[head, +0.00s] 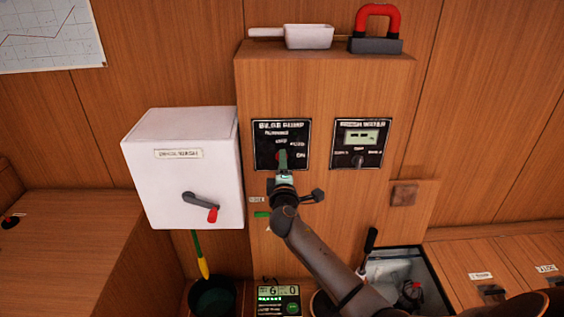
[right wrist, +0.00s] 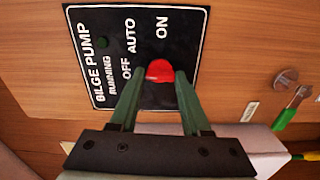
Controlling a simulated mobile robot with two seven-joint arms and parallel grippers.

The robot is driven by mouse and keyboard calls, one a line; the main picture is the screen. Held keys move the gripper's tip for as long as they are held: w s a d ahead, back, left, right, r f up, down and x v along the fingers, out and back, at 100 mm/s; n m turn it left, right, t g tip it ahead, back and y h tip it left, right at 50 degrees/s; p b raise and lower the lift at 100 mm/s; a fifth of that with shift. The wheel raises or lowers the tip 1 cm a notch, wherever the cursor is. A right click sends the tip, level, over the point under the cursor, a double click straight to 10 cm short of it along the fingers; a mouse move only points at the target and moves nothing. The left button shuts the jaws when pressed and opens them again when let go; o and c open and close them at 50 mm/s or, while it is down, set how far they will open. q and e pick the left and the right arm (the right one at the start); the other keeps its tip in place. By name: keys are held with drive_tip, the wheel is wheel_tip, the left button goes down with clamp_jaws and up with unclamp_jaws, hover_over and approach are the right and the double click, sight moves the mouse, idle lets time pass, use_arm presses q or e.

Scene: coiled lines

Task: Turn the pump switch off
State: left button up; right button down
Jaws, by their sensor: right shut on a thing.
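The black BILGE PUMP panel (head: 263,143) is on the front of the wooden cabinet, with OFF, AUTO and ON printed round its red switch knob. The panel also fills the top of the right wrist view (right wrist: 112,22). The red knob (right wrist: 160,71) sits between the green fingertips there. My right gripper (head: 282,160) reaches up to the panel and is shut on this knob; it also shows in the right wrist view (right wrist: 158,82). The fingers hide part of the knob, and I cannot tell which label it points to. My left gripper is not in view.
A similar black panel (head: 374,134) with a small display is just right. A white box (head: 165,183) with a red-tipped lever (head: 205,205) juts out at left. A white scoop (head: 308,37) and a red-handled object (head: 377,30) are on top. An open bin (head: 431,272) is below right.

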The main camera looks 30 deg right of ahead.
drive_tip(key=shift+n, duration=0.5)
drive_tip(key=shift+c, duration=1.8)
unclamp_jaws()
drive_tip(key=v, duration=1.2)
drive_tip(key=shift+s+b, duration=0.3)
drive_tip(key=shift+b, duration=0.15)
drive_tip(key=shift+f, duration=0.1)
